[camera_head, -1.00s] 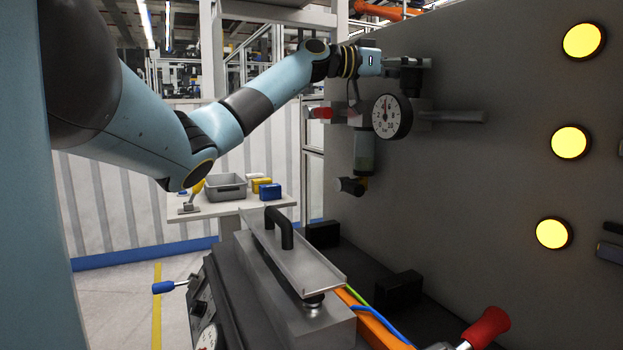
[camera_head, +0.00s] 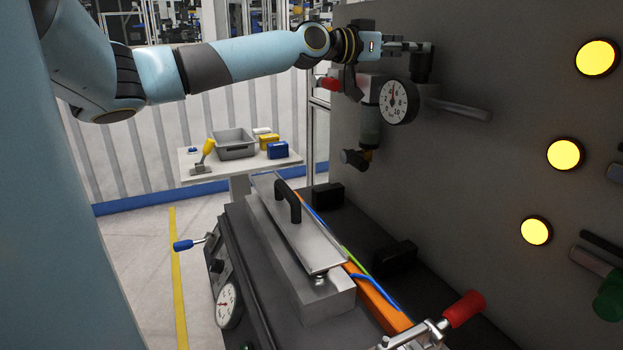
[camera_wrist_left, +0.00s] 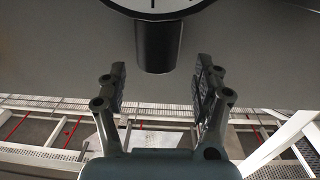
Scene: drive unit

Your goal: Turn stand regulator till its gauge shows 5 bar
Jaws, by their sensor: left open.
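A regulator unit on the grey panel carries a round white-faced gauge (camera_head: 398,101) with its needle pointing about straight up; the exact value is too small to read. My left gripper (camera_head: 418,48) is at the panel just above this gauge, its fingers partly hidden or merging with dark parts. In the left wrist view, the open gripper (camera_wrist_left: 160,75) has its fingertips on either side of a dark cylindrical knob (camera_wrist_left: 157,45), with gaps on both sides. Part of a gauge face (camera_wrist_left: 155,6) shows at the top edge. My right gripper is out of view.
A red lever (camera_head: 329,83) is left of the gauge. A second gauge (camera_head: 228,303) sits on the bench's front side, near a blue-tipped lever (camera_head: 184,245). A red-handled clamp (camera_head: 463,309) and a black-handled metal cover (camera_head: 305,238) are below. Yellow lamps (camera_head: 564,155) are at right.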

